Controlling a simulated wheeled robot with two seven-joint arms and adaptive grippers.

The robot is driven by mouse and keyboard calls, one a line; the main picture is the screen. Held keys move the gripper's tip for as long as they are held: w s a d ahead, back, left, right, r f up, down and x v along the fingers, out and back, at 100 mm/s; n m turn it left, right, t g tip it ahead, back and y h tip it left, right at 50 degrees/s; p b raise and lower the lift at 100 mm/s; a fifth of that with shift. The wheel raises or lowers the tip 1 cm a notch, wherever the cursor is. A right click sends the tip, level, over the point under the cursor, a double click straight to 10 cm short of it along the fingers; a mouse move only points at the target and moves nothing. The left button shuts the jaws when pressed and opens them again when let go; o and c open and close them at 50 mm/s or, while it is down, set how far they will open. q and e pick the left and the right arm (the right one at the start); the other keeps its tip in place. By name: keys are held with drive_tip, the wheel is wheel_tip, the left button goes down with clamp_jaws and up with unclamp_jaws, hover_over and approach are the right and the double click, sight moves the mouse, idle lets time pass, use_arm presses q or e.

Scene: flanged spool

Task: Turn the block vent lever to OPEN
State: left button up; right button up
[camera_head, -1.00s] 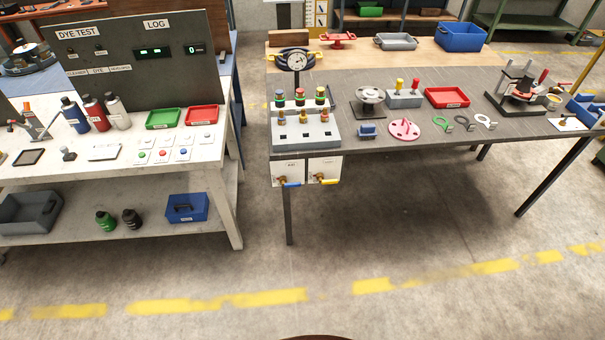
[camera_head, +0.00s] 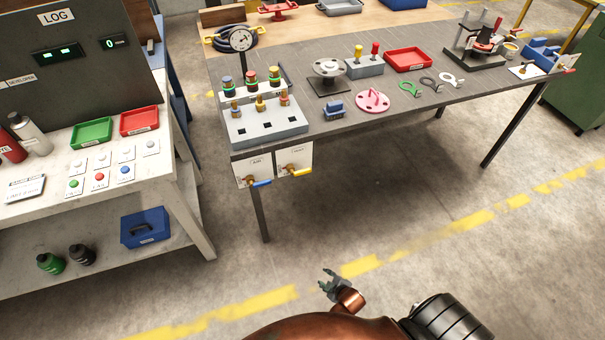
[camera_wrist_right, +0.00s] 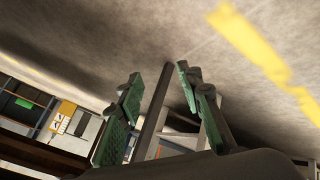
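A grey block (camera_head: 268,122) with colored fittings and a round gauge (camera_head: 241,39) stands at the near left corner of the dark table. Below it, on white plates at the table's front, are a blue-handled valve (camera_head: 260,183) and a yellow-handled valve (camera_head: 300,172). Their labels are too small to read surely, so I cannot tell which is the vent lever. My right gripper (camera_head: 328,284) is low in front of the table, apart from both valves. In the right wrist view, its green fingers (camera_wrist_right: 160,95) are spread and empty. My left gripper is out of view.
A white bench (camera_head: 100,215) stands to the left, with buttons and trays. A table leg (camera_head: 259,212) stands below the valves. The dark table (camera_head: 335,130) holds a spool (camera_head: 329,75), a pink flange (camera_head: 372,101) and a red tray (camera_head: 408,60). The floor in front is clear.

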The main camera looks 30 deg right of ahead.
drive_tip(key=w+d+r+n+t+h+b, duration=0.1)
drive_tip(key=w+d+r+n+t+b, duration=0.25)
drive_tip(key=w+r, duration=1.05)
drive_tip(key=n+t+h+b, duration=0.2)
drive_tip(key=n+t+b, duration=0.2)
drive_tip(key=t, duration=0.2)
approach(306, 173)
drive_tip(key=a+x, duration=0.1)
drive_tip(key=x, duration=0.4)
drive_tip(key=b+x, duration=0.1)
drive_tip(key=x, duration=0.1)
drive_tip(key=d+b+x, duration=0.1)
drive_tip(key=x, duration=0.2)
drive_tip(key=shift+s, duration=0.1)
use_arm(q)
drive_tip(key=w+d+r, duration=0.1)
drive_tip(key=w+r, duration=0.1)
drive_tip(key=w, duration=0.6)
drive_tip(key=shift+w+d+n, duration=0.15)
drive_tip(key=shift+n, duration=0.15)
use_arm(e)
drive_tip(key=shift+w, duration=0.5)
drive_tip(key=shift+c, duration=0.3)
clamp_jaws()
